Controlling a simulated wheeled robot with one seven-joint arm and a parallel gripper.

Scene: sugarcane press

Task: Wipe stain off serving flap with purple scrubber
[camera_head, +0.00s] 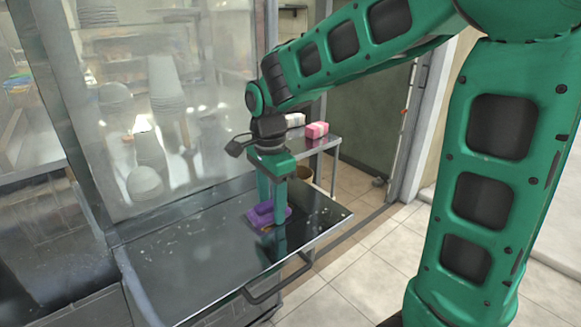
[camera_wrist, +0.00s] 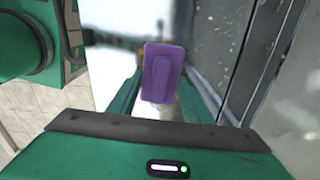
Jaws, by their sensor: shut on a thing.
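The purple scrubber (camera_head: 262,212) is at the far right part of the dark, shiny serving flap (camera_head: 195,255). My gripper (camera_head: 272,208) points down and is shut on the scrubber. In the wrist view the scrubber (camera_wrist: 163,70) sits between the green fingers. The scrubber is low over the flap; I cannot tell if its underside touches it. A small brownish mark (camera_head: 267,229) shows at the scrubber's near edge, partly hidden by a finger. I cannot tell for sure that it is the stain.
Pale specks lie on the flap. A dark handle (camera_head: 277,283) runs along its front edge. A glass panel (camera_head: 150,100) stands behind it. A side table (camera_head: 325,143) holds a pink-and-white block (camera_head: 316,130). Tiled floor is clear at the right.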

